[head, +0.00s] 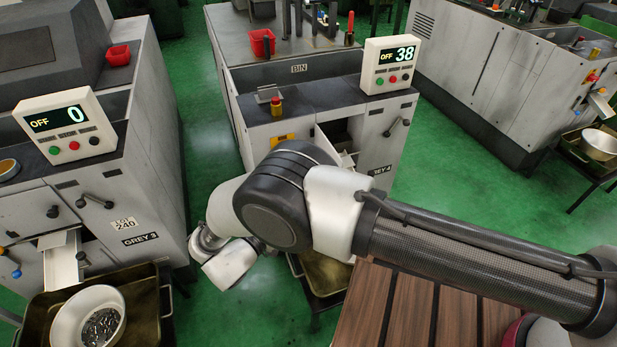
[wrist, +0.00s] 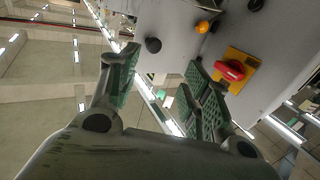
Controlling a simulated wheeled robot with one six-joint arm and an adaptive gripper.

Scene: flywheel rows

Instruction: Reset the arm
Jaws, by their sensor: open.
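My arm (head: 440,250) reaches across the head view from the lower right to the centre, bent at a large dark joint. Its wrist end (head: 228,262) hangs between the two nearer machines, and the fingers cannot be made out there. In the wrist view my gripper (wrist: 162,88) is open, its two green-padded fingers apart with nothing between them. Beyond the fingers is a pale machine face with a red switch (wrist: 230,70) on a yellow plate, an orange knob (wrist: 203,27) and dark knobs.
The left machine (head: 30,215), labelled GREY 3, reads OFF 0; a bowl (head: 62,320) of small parts stands below it. The middle machine (head: 232,75) reads OFF 38. A wooden slatted surface (head: 400,312) lies under my arm. Green floor (head: 480,185) is clear at right.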

